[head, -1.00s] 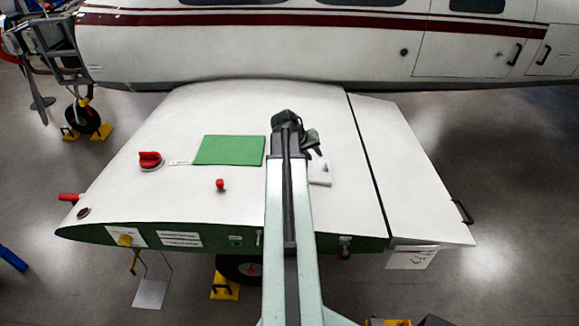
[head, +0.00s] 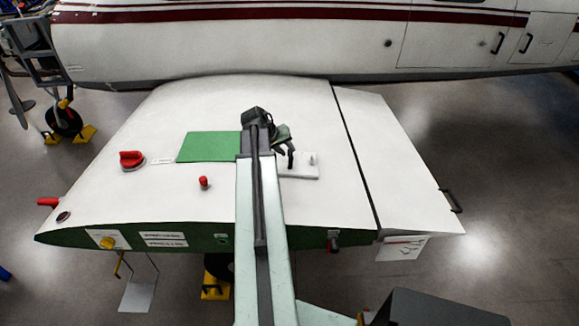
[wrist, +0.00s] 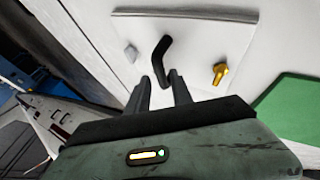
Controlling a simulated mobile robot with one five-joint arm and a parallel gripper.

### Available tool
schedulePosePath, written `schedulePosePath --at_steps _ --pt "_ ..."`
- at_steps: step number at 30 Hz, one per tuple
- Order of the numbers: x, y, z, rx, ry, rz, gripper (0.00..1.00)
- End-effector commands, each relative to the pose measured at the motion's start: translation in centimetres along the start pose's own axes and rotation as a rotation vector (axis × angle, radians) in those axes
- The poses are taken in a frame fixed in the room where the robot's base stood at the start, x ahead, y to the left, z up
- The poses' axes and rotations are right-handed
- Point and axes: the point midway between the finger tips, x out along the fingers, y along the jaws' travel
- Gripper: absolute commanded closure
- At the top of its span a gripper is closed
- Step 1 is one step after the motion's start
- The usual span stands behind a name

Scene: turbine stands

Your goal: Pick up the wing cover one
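The cover is a white rectangular plate (head: 302,171) on top of the white wing, right of the green patch. In the wrist view the plate (wrist: 215,35) carries a bent black handle (wrist: 157,58), a grey knob (wrist: 130,53) and a yellow knob (wrist: 219,72). My gripper (wrist: 160,82) is open, its two dark fingers pointing at the handle. The handle's near end shows in line with the gap between the fingertips; I cannot tell whether they touch. In the head view my gripper (head: 287,148) is over the plate's left part and hides some of it.
A green patch (head: 208,147), a red knob (head: 131,160) and a small red peg (head: 204,183) are on the wing (head: 320,210) to the left. The white aircraft body (head: 230,45) stands behind. The wing top right of the plate is clear.

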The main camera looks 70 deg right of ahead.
Motion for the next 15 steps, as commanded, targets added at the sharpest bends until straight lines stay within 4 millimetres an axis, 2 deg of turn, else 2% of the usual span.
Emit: schedulePosePath --at_steps 8,15 --pt "4.9 -0.1 0.0 0.001 0.0 0.001 0.73" --pt "4.9 0.3 -0.1 0.0 0.001 0.0 0.73"
